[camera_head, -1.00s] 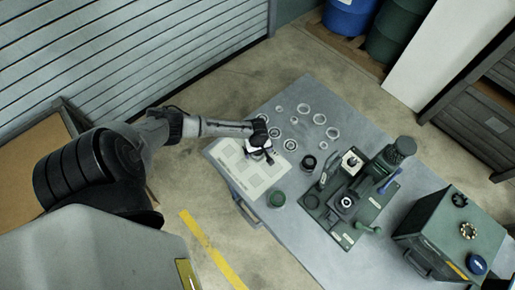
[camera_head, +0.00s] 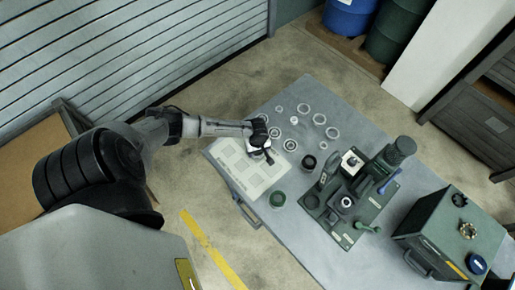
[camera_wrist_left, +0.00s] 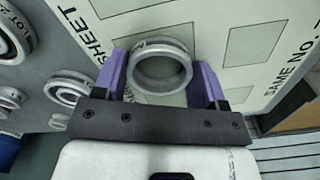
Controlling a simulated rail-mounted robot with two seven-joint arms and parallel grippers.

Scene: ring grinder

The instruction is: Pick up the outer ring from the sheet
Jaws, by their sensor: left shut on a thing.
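In the left wrist view, my left gripper (camera_wrist_left: 162,88) has its two purple fingers closed on the sides of a grey metal outer ring (camera_wrist_left: 187,75). The ring is over the white sheet (camera_wrist_left: 210,17), which has printed squares and lettering. I cannot tell whether the ring still touches the sheet. In the head view the left gripper (camera_head: 262,150) is at the upper right part of the sheet (camera_head: 262,182), and it hides most of the ring. My right gripper is not in view.
Several loose rings (camera_head: 319,119) lie on the grey table (camera_head: 345,108) beyond the sheet. A green box (camera_head: 450,235) stands at the right.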

